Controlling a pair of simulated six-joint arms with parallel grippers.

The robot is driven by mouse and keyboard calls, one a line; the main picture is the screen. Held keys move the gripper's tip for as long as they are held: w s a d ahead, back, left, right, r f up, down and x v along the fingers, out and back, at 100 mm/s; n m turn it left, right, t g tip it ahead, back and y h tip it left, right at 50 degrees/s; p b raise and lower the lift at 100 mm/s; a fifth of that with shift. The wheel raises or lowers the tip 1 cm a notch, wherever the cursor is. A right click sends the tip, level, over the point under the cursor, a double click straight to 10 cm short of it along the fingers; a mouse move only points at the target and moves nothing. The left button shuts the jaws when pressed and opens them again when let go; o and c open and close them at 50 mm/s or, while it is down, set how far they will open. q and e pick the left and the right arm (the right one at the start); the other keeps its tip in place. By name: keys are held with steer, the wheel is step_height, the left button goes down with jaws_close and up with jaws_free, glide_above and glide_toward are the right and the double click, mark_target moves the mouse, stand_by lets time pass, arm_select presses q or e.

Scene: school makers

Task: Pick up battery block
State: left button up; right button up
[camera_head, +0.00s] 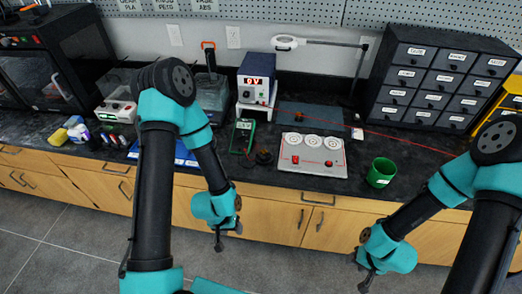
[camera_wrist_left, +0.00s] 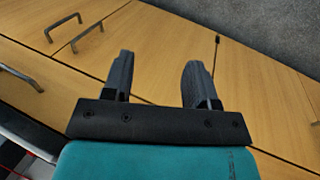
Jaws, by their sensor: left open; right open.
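I cannot tell for certain which thing is the battery block. Several small coloured items (camera_head: 78,133) lie at the left of the dark bench, too small to identify. A small dark piece (camera_head: 263,157) sits between the green meter (camera_head: 242,136) and the grey panel. My left gripper (camera_head: 218,241) hangs in front of the bench cabinets, below the bench's front edge. In the left wrist view it (camera_wrist_left: 157,78) is open and empty, facing wooden cabinet doors. My right gripper (camera_head: 362,276) is open at the lower right, also in front of the cabinets and away from the bench items.
A grey panel (camera_head: 312,166) with three white dials lies mid-bench. A green cup (camera_head: 381,172) stands near the front edge. A power supply (camera_head: 256,80) and a drawer unit (camera_head: 427,83) stand behind. My left arm partly hides a blue tray (camera_head: 185,157).

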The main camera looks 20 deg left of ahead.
arm_select(q)
steer(key=shift+o, duration=0.3)
steer(key=o, duration=0.3)
steer(key=shift+o, duration=0.2)
